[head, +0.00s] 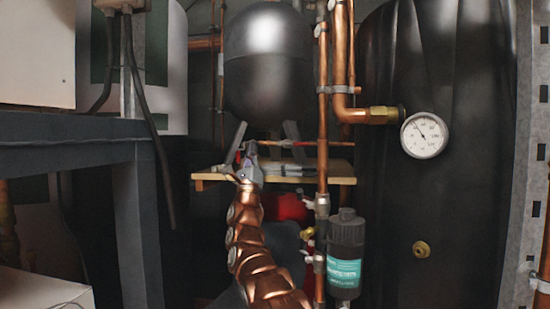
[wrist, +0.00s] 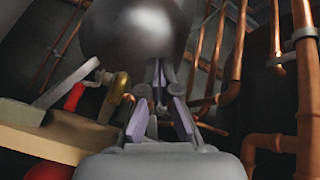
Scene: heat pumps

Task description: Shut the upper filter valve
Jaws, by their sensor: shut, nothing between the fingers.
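The black filter canister (head: 345,238) with a teal label stands beside the vertical copper pipe in the head view. A small pale valve handle (head: 309,204) sits on the pipe near the canister's top, and a lower valve (head: 312,259) sits further down it. I cannot tell from the picture how far the upper valve is turned. My gripper (head: 247,158) is shut and empty, up and left of the upper valve, in front of the wooden shelf and apart from the valve. In the wrist view my gripper (wrist: 158,85) points toward the dark tank; I cannot make out the filter there.
A dark round tank (head: 268,60) hangs above the wooden shelf (head: 205,176). A large black cylinder with a gauge (head: 424,135) stands at right. A dark bench frame (head: 70,140) is at left. Copper pipes (wrist: 235,65) crowd the wrist view's right side.

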